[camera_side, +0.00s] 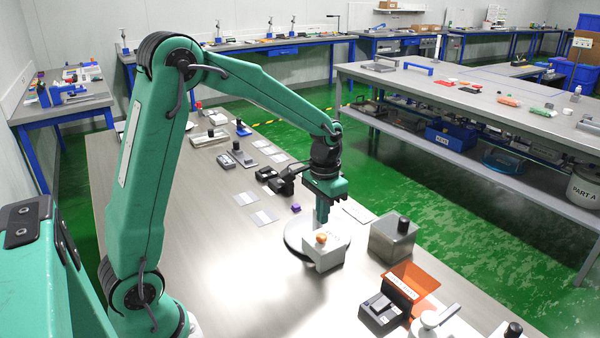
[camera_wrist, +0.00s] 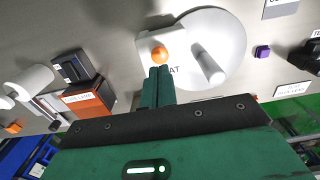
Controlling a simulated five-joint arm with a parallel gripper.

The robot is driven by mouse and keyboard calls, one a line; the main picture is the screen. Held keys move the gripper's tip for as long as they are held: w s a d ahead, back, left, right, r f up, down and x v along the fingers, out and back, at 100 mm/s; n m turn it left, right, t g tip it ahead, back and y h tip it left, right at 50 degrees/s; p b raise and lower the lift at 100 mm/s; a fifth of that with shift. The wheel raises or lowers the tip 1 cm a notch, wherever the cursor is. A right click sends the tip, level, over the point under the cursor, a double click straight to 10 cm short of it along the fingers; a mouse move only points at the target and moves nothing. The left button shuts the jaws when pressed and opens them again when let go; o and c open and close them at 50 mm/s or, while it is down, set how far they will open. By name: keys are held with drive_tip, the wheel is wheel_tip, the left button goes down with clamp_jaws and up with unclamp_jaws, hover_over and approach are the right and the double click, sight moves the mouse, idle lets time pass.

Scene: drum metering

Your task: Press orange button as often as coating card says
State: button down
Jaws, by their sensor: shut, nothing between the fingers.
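The orange button (camera_side: 322,239) sits on top of a white box (camera_side: 326,257) near the front of the bench. In the wrist view the button (camera_wrist: 160,54) is just beyond my fingertips. My gripper (camera_side: 322,221) is shut and empty, pointing down close by the button. In the wrist view my gripper (camera_wrist: 159,70) covers part of the lettering on the box, leaving "AT" showing. I cannot tell whether the fingertips touch the button. I cannot pick out the coating card for certain; several pale cards lie on the bench, and their print is too small to read.
A round pale disc (camera_wrist: 228,38) with a white cylinder (camera_wrist: 208,64) adjoins the box. A small purple block (camera_wrist: 262,52) lies beyond the disc. The bench's front-left is clear.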

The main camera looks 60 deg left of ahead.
sight(320, 236)
drive_tip(key=shift+r, duration=1.1)
drive_tip(key=s+d+r+t, duration=0.2)
drive_tip(key=s+r, duration=0.3)
drive_tip(key=s, duration=0.4)
drive_tip(key=s+d+r+t, duration=0.3)
drive_tip(key=s+r, duration=0.2)
drive_tip(key=s, duration=0.5)
drive_tip(key=shift+s+t, duration=0.2)
drive_tip(key=shift+t, duration=0.1)
drive_tip(key=c, duration=2.2)
unclamp_jaws()
